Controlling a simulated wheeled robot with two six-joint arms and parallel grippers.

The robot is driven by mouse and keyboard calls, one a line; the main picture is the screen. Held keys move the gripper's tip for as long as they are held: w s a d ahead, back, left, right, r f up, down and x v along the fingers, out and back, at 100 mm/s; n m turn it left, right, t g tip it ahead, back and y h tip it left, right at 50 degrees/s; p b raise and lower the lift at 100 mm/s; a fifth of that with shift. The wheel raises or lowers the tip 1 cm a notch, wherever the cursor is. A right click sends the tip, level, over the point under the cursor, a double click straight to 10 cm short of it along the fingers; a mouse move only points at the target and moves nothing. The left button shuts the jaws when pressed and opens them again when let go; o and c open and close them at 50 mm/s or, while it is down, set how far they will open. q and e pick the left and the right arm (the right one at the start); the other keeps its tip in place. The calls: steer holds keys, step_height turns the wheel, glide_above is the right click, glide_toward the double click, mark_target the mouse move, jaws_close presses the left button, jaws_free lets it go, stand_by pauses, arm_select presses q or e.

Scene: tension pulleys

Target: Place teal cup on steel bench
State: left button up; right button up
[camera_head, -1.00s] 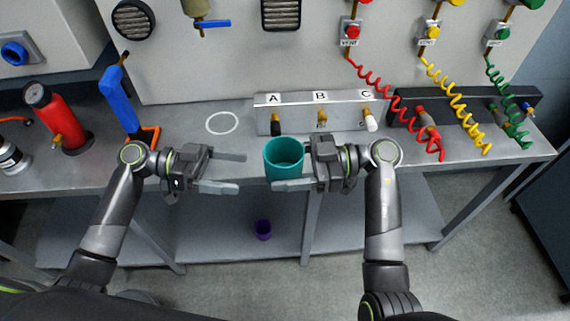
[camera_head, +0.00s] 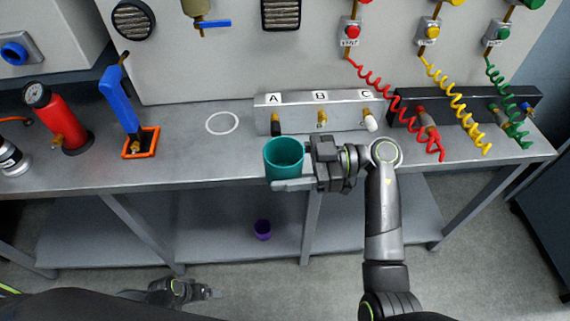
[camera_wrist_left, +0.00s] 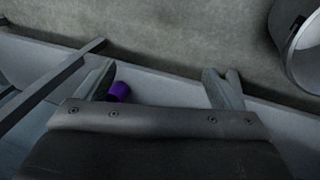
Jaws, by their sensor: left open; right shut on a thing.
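The teal cup (camera_head: 284,158) is upright in the head view, at the front edge of the steel bench (camera_head: 205,165). My right gripper (camera_head: 292,180) comes from the right and is shut on the cup. Whether the cup's base touches the bench cannot be told. My left gripper (camera_head: 205,292) is low at the bottom of the head view, well away from the cup. In the left wrist view its two fingers (camera_wrist_left: 165,88) are spread apart with nothing held between them.
A white ring (camera_head: 222,123) marks the bench left of the block labelled A, B, C (camera_head: 300,108). A blue-handled tool stands in an orange square (camera_head: 141,143). A red cylinder (camera_head: 67,128) stands farther left. A purple cup (camera_head: 263,229) is on the lower shelf.

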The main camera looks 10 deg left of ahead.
steer(key=w+d+f+m+t, duration=0.25)
steer(key=d+m+t, duration=0.4)
steer(key=d, duration=0.65)
arm_select(q)
steer(key=s+f+m+y, duration=0.1)
steer(key=s+f, duration=0.3)
steer(key=s, duration=0.5)
steer(key=s+f+m+y, duration=0.1)
steer(key=s+f, duration=0.3)
steer(key=s, duration=0.6)
steer(key=shift+s+m+g+y, duration=0.2)
steer(key=shift+m+g+y, duration=0.15)
steer(key=shift+y, duration=0.35)
arm_select(e)
steer(key=s+d+r+m+t+h, duration=0.1)
steer(key=s+d+t, duration=0.1)
steer(key=d+t, duration=0.2)
steer(key=s+d+r+m+t+h, duration=0.2)
steer(key=s+d+t, duration=0.1)
steer(key=d, duration=0.6)
steer(key=shift+s+r+t, duration=0.15)
steer(key=shift+s+t, duration=0.1)
steer(key=shift+t, duration=0.1)
steer(key=shift+a, duration=0.1)
